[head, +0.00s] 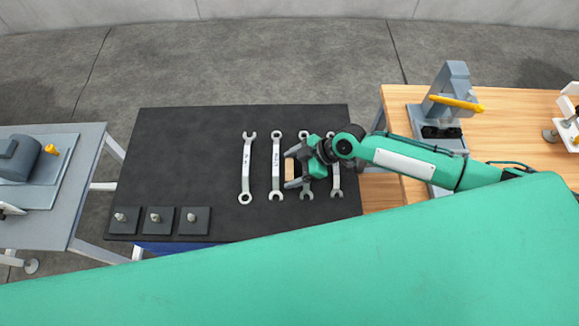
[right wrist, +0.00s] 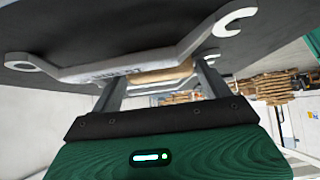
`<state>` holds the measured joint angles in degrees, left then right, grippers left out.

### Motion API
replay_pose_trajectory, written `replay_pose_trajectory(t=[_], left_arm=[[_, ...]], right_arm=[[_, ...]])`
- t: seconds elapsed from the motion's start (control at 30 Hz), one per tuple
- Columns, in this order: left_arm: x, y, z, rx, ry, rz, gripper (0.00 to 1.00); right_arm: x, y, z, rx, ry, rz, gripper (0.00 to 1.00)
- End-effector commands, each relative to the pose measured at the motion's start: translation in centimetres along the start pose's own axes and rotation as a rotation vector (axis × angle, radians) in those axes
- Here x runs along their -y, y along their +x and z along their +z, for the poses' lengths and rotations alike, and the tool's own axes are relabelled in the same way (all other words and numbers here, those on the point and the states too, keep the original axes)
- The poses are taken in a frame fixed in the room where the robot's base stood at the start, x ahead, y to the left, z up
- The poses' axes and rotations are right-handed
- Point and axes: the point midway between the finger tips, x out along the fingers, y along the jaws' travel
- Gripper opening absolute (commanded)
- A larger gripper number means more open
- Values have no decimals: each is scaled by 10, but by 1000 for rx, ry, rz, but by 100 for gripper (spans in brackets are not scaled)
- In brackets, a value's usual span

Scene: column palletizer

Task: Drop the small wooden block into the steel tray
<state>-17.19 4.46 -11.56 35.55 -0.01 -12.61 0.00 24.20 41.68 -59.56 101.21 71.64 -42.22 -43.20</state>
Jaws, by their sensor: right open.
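A small wooden block (head: 292,169) shows between the fingers of my right gripper (head: 289,169), above the black mat among the wrenches. In the right wrist view the tan block (right wrist: 161,76) lies between the two fingers (right wrist: 159,84), partly behind a wrench. The right gripper is open, and I cannot tell whether either finger touches the block. I cannot make out a steel tray in either view. My left gripper is not in view.
Several steel wrenches (head: 247,168) lie in a row on the black mat (head: 190,150). Three small dark plates with pegs (head: 158,220) sit front left. A grey table (head: 60,210) stands left; a wooden bench (head: 510,125) with a grey press (head: 447,97) stands right. The mat's left half is mostly clear.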

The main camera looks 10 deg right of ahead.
Motion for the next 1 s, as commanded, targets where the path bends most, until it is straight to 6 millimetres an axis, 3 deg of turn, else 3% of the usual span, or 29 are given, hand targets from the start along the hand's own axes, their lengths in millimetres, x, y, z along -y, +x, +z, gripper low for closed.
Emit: replay_pose_trajectory(t=[0.13,0.37,0.4,0.57,1.0], left_arm=[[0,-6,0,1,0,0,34],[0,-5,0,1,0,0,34],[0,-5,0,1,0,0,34],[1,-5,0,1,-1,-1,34],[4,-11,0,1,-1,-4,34]], right_arm=[[1,11,0,1,0,-2,79],[1,14,1,1,0,-1,79],[1,14,1,1,0,-1,77],[1,13,1,1,0,-1,46],[0,9,-5,0,0,0,42]])
